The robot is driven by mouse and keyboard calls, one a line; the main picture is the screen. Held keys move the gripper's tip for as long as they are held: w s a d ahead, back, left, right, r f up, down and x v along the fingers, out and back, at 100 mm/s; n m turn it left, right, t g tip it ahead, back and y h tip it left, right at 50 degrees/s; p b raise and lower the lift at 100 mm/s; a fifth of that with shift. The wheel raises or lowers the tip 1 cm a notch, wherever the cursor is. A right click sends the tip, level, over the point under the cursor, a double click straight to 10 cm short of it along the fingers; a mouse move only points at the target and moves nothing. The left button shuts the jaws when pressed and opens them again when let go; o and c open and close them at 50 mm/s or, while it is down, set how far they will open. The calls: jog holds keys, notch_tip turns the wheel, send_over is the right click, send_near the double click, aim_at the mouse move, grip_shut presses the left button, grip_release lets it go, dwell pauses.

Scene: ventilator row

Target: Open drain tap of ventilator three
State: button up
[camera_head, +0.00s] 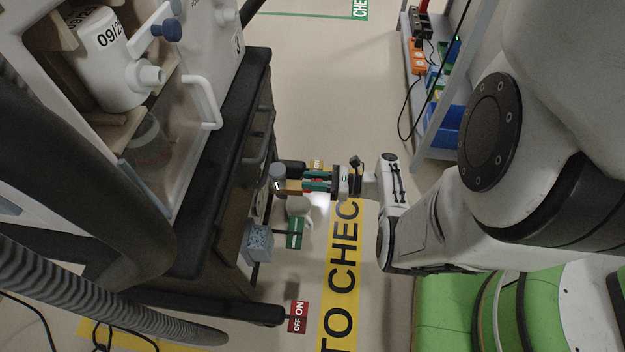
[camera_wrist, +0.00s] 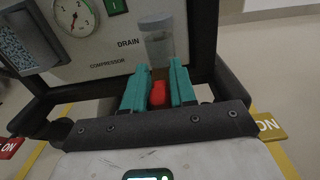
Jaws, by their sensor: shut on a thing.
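The drain tap (camera_wrist: 158,93) is a small red piece under a clear water bowl (camera_wrist: 158,38), beside the word DRAIN on a pale compressor panel (camera_wrist: 98,45). My gripper (camera_wrist: 158,90) has teal fingers, one on each side of the red tap, and is shut on it. In the head view my gripper (camera_head: 305,184) reaches left to the low side of a ventilator cart (camera_head: 245,120). The tap is mostly hidden there by the fingers.
A round gauge (camera_wrist: 75,15) and a green switch (camera_wrist: 115,5) are on the panel. A shelf (camera_head: 445,110) with coloured bins stands at the right. A grey corrugated hose (camera_head: 100,300) crosses the lower left. Yellow floor marking (camera_head: 340,270) lies under my arm, with open floor beyond.

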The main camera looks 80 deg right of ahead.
grip_shut()
jog(key=a+f+n+b, duration=0.3)
jog(key=a+f+n, duration=0.1)
jog(key=n, duration=1.1)
jog(key=shift+s+a+n+b, duration=0.25)
jog(key=shift+a+n+b, duration=0.1)
jog(key=shift+n+b, duration=0.05)
dwell(0.5)
jog(key=o, duration=0.7)
grip_release()
